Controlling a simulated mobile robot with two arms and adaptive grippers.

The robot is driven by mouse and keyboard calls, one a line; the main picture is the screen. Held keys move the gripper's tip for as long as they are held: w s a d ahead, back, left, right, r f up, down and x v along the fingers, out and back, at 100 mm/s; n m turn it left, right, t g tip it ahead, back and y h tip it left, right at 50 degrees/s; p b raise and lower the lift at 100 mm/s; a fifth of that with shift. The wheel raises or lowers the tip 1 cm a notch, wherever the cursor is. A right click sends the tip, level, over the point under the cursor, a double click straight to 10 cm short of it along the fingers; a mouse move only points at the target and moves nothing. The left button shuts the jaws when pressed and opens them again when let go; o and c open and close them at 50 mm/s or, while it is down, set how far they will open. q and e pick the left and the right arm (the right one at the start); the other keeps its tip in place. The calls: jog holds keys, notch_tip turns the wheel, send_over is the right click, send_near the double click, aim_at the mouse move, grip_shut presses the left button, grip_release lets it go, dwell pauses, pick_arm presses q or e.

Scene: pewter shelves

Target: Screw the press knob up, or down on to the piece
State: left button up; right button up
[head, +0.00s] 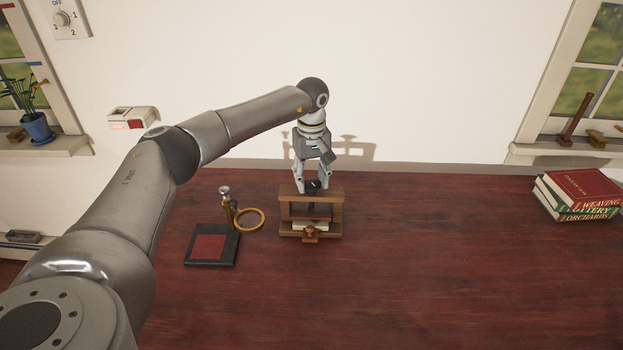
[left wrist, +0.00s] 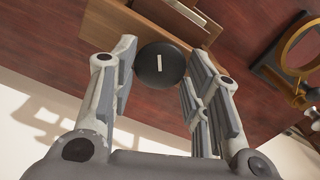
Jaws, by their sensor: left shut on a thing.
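A small wooden press (head: 311,212) stands on the red-brown table, with a pale piece (head: 310,225) low in its frame. Its black round knob (head: 313,186) sits on top. In the left wrist view the knob (left wrist: 160,64) shows a white mark along its face. My left gripper (head: 312,187) points down from above and is shut on the knob, one finger on each side. It also shows in the left wrist view (left wrist: 160,75). How far the knob's screw reaches down is hidden. My right gripper is out of view.
Left of the press are a brass ring stand (head: 249,219) and a black pad with a red top (head: 211,245). Stacked books (head: 578,193) lie at the far right. The table between press and books is clear. The wall is close behind.

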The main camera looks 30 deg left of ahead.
aim_at(311, 183)
pick_arm(q)
jog(key=shift+r+m, duration=0.1)
jog(key=shift+m, duration=2.2)
jog(key=shift+w, duration=0.1)
jog(key=o, duration=1)
notch_tip(311, 183, up, 12)
jog(key=shift+f, duration=0.1)
